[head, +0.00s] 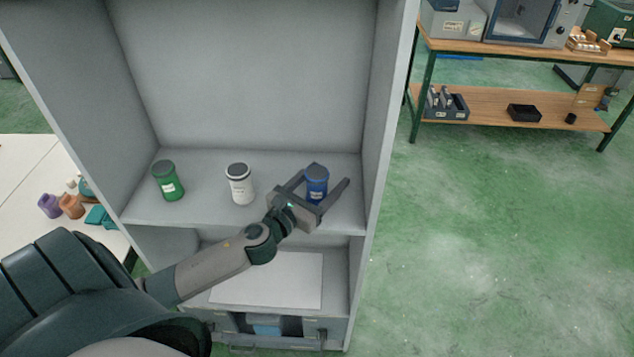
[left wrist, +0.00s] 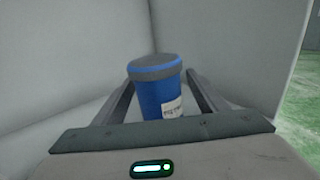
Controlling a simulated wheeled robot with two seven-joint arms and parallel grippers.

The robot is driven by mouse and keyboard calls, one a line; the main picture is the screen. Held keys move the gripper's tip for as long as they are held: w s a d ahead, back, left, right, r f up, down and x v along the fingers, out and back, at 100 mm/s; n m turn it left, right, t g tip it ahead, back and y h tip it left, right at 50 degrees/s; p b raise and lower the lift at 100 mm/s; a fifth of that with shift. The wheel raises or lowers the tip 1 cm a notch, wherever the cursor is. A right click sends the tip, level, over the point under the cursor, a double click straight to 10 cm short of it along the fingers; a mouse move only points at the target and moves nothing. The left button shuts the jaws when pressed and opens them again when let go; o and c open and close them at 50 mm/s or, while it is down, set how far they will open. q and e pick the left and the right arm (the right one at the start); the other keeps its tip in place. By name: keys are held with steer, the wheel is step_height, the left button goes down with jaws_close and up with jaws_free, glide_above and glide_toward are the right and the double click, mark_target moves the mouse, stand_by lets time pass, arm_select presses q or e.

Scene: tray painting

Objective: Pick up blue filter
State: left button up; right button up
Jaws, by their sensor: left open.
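The blue filter (head: 316,186) is a blue canister with a dark grey lid, upright on the shelf at the right. It also shows in the left wrist view (left wrist: 158,92), with a white label on its right side. My left gripper (head: 325,181) is open, with one finger on each side of the blue filter. Whether the fingers touch it I cannot tell. The filter's base is hidden behind the gripper's body in the left wrist view. My right gripper is not in view.
A white canister (head: 240,186) and a green canister (head: 168,181) stand left on the same shelf (head: 207,212). The cabinet's right wall (head: 385,120) is close beside the gripper. A white table (head: 30,165) is at left, a workbench (head: 520,105) at back right.

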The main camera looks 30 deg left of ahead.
arm_select(q)
steer(key=shift+w, duration=0.5)
steer(key=c, duration=1.2)
steer(key=shift+r, duration=0.1)
step_height(320, 180, up, 10)
stand_by(0.3)
